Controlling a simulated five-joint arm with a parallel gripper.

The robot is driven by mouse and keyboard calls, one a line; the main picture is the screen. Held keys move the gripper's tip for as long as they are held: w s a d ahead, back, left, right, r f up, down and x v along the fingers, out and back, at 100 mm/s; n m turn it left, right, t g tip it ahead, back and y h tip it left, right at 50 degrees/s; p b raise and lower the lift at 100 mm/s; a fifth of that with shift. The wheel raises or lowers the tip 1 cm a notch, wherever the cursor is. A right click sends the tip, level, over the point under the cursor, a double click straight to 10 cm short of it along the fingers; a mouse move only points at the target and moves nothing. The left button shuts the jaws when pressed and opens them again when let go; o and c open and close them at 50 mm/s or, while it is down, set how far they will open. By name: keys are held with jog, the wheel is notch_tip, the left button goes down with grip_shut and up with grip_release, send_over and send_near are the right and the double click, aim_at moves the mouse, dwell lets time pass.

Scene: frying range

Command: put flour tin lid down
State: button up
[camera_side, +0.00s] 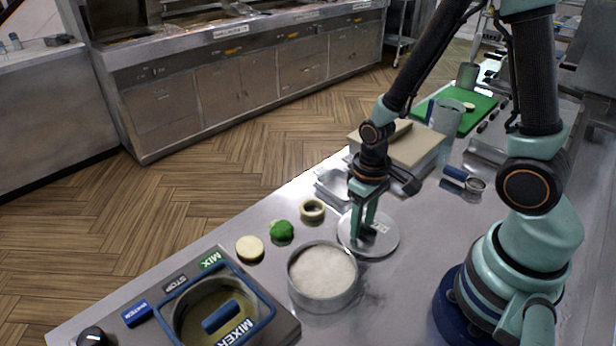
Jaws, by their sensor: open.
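The flour tin lid (384,243) is a flat, round, grey metal disc with lettering on it. It lies flat on the steel counter, right of and behind the open flour tin. The flour tin (322,295) is a round metal tin with white flour showing at its top. My gripper (362,232) points down over the lid, with its green fingers at the dark handle in the lid's middle. The fingers are open. Whether they touch the handle I cannot tell.
A mixer (218,312) stands at the front left. A pale disc (250,248), a green clump (281,230) and a ring (312,210) lie left of the lid. A box with a tan top (408,148) and a green board (478,108) are behind. A small sieve (474,184) lies right.

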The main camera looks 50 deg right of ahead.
notch_tip(320, 180, up, 12)
notch_tip(320, 180, up, 11)
jog(key=t, duration=0.6)
send_over(363, 225)
jog(key=w, duration=0.1)
jog(key=shift+w+a+r, duration=0.1)
jog(key=shift+w+a, duration=0.05)
jog(key=shift+a, duration=0.05)
